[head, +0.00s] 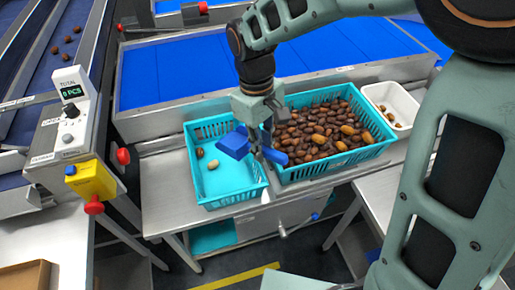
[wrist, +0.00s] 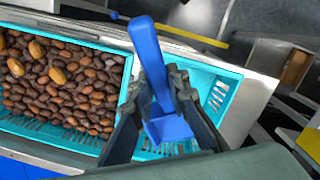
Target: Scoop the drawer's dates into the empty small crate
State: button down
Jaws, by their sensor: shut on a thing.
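My gripper (head: 263,138) is shut on a blue scoop (head: 234,143), held above the wall between two teal crates. In the wrist view the scoop (wrist: 151,55) passes between my fingers (wrist: 166,108). I see no dates on its visible part. The small teal crate (head: 229,191) on the left is nearly empty, with a dark date (head: 200,153) and a pale one (head: 213,164) in it. The larger teal crate (head: 334,168) on the right is full of brown dates (head: 312,133), a few lighter. I cannot tell which thing is the drawer.
A white tub (head: 390,105) with a few dates stands right of the large crate. A blue conveyor (head: 200,72) runs behind the metal table (head: 165,195). A counter box (head: 70,115) and a yellow switch box (head: 90,181) stand left. My arm hides the right side.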

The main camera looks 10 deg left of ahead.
aim_at(270, 158)
jog(key=shift+s+d+f+t+y+b, duration=0.25)
jog(key=shift+d+f+y+b, duration=0.2)
jog(key=shift+b, duration=0.45)
jog(key=shift+s+d+f+t+y+b, duration=0.3)
jog(key=shift+d+f+b, duration=0.2)
jog(key=shift+b, duration=0.4)
jog(key=shift+y+b, duration=0.25)
jog(key=shift+b, duration=0.15)
jog(key=shift+d, duration=0.1)
jog(key=shift+r, duration=0.1)
